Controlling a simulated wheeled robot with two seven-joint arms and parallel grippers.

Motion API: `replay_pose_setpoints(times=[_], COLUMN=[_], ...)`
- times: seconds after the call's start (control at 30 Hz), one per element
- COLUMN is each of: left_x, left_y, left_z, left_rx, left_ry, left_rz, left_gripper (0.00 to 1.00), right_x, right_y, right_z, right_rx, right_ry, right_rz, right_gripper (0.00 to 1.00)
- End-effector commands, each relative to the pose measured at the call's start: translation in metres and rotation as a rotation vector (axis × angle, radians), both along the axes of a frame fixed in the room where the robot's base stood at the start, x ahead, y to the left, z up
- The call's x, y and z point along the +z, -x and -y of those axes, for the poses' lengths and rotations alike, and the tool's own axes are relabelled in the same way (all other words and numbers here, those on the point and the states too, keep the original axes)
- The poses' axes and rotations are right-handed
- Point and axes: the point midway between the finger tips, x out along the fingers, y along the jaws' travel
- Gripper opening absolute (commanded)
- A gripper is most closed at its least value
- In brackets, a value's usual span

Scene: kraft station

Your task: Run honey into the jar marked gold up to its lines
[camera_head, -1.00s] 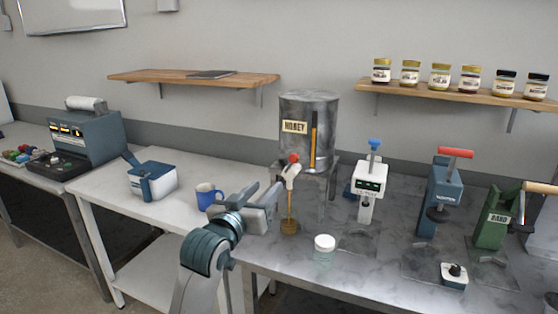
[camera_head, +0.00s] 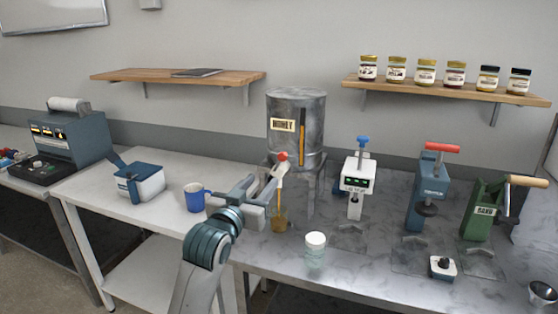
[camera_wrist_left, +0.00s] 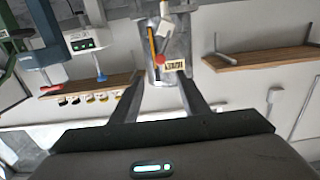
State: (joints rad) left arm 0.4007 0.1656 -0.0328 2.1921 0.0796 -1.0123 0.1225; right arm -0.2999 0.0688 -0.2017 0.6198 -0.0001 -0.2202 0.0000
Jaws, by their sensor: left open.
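The steel honey tank (camera_head: 296,145), labelled HONEY, stands on a stand at the back of the marble counter. Its red knob (camera_head: 283,156) sits at the pale tap, also seen in the wrist view (camera_wrist_left: 160,60). An amber strand hangs below the tap, with an amber mass (camera_head: 279,225) at its foot; any glass around it is unclear. A clear, white-lidded jar (camera_head: 315,254) stands in front to the right, its marking unreadable. My left gripper (camera_head: 263,186) is open beside the tap, left of the strand. In the wrist view its fingers (camera_wrist_left: 160,82) are apart with nothing between them. My right gripper is out of view.
A blue mug (camera_head: 194,198) and a blue-white box (camera_head: 139,182) stand on the left table. A white device (camera_head: 357,182), a blue press (camera_head: 428,190) and a green press (camera_head: 487,215) stand right. Several jars line the right shelf (camera_head: 440,91).

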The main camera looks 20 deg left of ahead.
Motion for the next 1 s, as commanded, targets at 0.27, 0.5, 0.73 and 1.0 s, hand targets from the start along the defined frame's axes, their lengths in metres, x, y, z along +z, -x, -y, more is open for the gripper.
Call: replay_pose_setpoints(times=[0.27, 0.5, 0.73, 1.0], left_x=[0.003, 0.003, 0.003, 0.001], left_y=[-0.048, -0.087, -0.12, -0.14], left_z=[0.002, 0.003, 0.004, 0.005], left_rx=[0.0, 0.0, 0.0, 0.0], left_ry=[0.001, 0.001, 0.0, 0.001], left_rz=[-0.002, -0.002, 0.0, 0.0], left_gripper=[0.41, 0.41, 0.41, 0.41], right_x=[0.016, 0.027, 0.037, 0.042], right_y=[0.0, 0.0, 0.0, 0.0], right_z=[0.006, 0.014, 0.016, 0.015], right_rx=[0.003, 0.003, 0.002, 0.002], right_ry=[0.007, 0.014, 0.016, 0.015], right_rz=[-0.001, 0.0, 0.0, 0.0], right_gripper=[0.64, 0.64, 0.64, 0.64])
